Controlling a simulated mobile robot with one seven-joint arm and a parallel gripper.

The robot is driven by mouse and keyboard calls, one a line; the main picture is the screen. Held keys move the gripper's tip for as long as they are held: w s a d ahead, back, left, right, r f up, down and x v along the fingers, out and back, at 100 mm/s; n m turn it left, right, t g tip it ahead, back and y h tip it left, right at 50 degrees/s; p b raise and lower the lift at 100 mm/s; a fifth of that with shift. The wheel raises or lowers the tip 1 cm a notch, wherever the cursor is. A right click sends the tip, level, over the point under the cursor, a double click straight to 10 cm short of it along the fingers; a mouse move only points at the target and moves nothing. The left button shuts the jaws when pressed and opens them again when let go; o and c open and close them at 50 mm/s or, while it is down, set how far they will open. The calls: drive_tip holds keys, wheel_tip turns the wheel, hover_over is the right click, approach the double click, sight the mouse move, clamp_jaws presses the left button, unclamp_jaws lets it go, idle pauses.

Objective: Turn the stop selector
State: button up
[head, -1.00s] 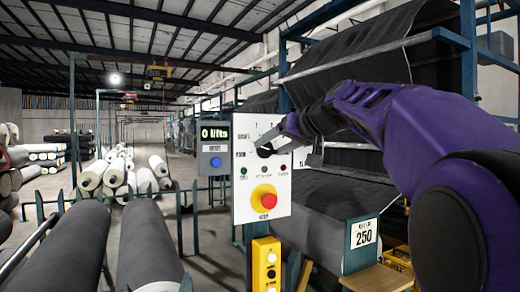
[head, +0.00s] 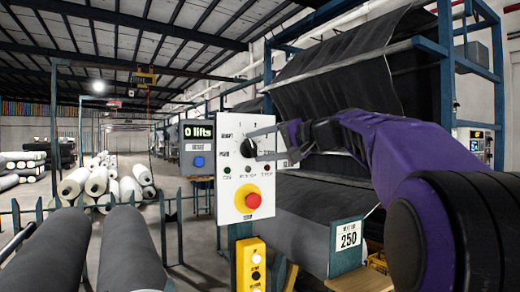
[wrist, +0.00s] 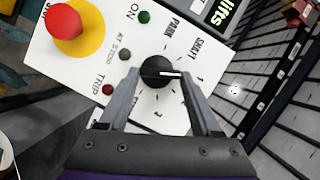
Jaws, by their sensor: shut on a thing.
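The stop selector is a round black knob (head: 247,149) on a white panel (head: 228,207), left of my gripper in the head view. My gripper (head: 254,144) reaches in from the right, its grey fingers on either side of the knob. In the wrist view the knob (wrist: 154,82) sits between the two fingertips (wrist: 158,72), and the gripper is shut on it. A white pointer mark on the knob points right in that view. PARK and SHAFT labels are printed around it. The fingers hide part of the dial in the head view.
A red stop button (head: 253,200) on a yellow disc sits below the selector. A grey counter box (head: 197,146) reading "0 lifts" is on the left. A yellow button box (head: 250,265) stands below. Large grey rolls (head: 135,250) lie at front left.

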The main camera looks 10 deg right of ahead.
drive_tip(key=shift+m, duration=0.3)
idle(0.4)
drive_tip(key=o, duration=1.4)
drive_tip(key=v, duration=1.7)
drive_tip(key=shift+s+d+f+b, duration=0.15)
drive_tip(key=shift+d+f+b, duration=0.05)
drive_tip(key=shift+b, duration=0.15)
